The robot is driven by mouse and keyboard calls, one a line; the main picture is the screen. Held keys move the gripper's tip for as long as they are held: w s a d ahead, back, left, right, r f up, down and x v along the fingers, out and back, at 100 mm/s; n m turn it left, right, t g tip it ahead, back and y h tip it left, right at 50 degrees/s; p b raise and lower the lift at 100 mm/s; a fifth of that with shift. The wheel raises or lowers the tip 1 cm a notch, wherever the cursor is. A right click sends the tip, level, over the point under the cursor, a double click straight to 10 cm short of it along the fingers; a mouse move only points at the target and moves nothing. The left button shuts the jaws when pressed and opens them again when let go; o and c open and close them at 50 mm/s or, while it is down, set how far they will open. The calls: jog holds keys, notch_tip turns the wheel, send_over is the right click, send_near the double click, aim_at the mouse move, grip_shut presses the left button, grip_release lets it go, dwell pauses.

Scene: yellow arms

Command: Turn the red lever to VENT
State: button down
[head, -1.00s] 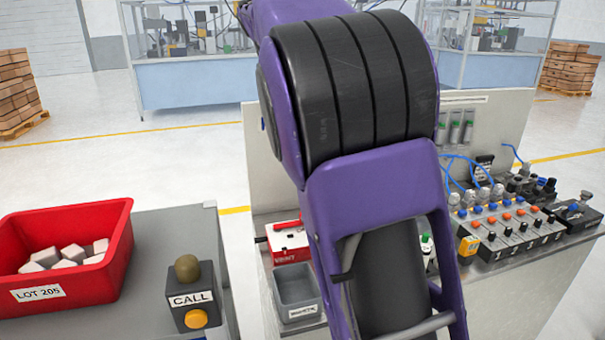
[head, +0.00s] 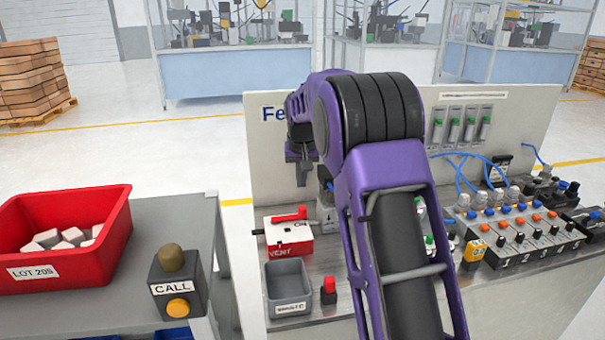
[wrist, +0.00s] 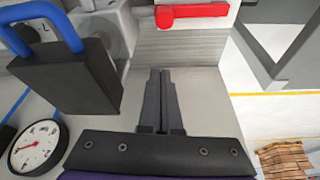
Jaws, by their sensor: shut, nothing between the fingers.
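The red lever (head: 290,215) lies flat across the top of a red and white box marked VENT (head: 290,238) on the bench in the head view. In the wrist view the red lever (wrist: 193,14) shows at the top, with a round pivot at its left end. My gripper (head: 303,182) is above and behind the box in the head view, apart from the lever. In the wrist view my gripper (wrist: 160,75) has its two fingers together and empty, pointing toward the lever with a gap between. The box's other position labels are not readable.
A grey bin (head: 288,288) and a small red-topped part (head: 329,289) stand in front of the box. A black padlock with a blue shackle (wrist: 68,75) and a gauge (wrist: 38,146) are left of my fingers. A valve row (head: 525,235) fills the right side.

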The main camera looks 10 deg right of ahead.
jog(key=shift+s+a+f+b, duration=0.15)
jog(key=shift+s+f, duration=0.25)
jog(key=shift+f, duration=0.3)
jog(key=shift+s+f+b, duration=0.1)
jog(key=shift+s+f, duration=0.35)
jog(key=shift+f, duration=0.25)
jog(key=shift+s+a+f+b, duration=0.15)
jog(key=shift+s+f, duration=0.25)
jog(key=shift+f, duration=0.3)
jog(key=shift+d, duration=0.1)
